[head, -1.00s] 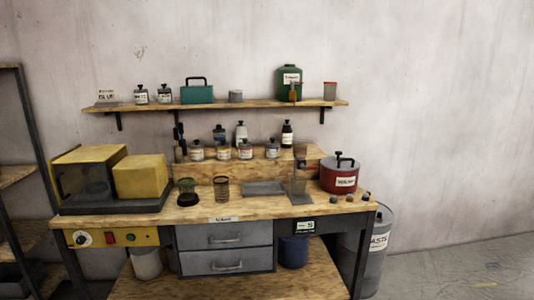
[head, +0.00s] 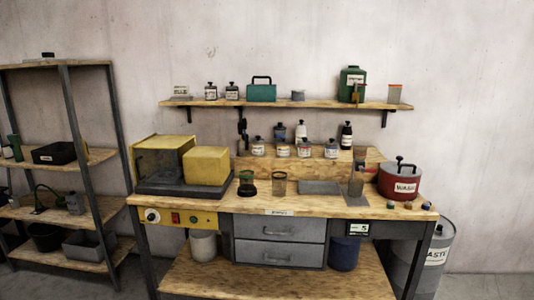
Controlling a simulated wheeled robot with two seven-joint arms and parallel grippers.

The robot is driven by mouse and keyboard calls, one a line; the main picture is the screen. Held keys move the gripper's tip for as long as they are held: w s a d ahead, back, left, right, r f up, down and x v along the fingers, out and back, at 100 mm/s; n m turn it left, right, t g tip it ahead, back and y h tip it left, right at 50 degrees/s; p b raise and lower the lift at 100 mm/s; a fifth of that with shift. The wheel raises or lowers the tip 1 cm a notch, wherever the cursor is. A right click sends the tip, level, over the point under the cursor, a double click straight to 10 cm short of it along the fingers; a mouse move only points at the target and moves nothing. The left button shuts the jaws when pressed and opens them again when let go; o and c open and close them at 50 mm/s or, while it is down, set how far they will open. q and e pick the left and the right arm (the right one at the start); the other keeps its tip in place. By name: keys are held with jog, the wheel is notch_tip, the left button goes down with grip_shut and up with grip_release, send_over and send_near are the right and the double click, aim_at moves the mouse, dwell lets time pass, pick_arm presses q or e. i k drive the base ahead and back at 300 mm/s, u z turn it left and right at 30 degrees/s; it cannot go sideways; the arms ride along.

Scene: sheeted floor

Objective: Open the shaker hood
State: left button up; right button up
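The shaker stands at the left end of the workbench in the head view. Its yellow-framed hood (head: 160,158) has a dark see-through front and looks closed over the dark base (head: 185,189). A solid yellow box (head: 207,166) sits at the right of the hood on the same base. A yellow control panel (head: 190,218) with a knob and a red switch is on the bench front below. Neither of my grippers shows in the view.
The wooden bench (head: 300,207) holds two jars, a grey tray (head: 319,187) and a red wash pot (head: 400,181). Bottles stand on the riser and wall shelf (head: 300,104). A metal rack (head: 75,130) stands left of the bench, a grey waste drum (head: 432,258) at its right.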

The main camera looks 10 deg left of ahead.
aim_at(182, 144)
jog(key=k, duration=1.15)
jog(key=u, duration=0.85)
jog(key=i, duration=1.5)
jog(key=z, duration=0.85)
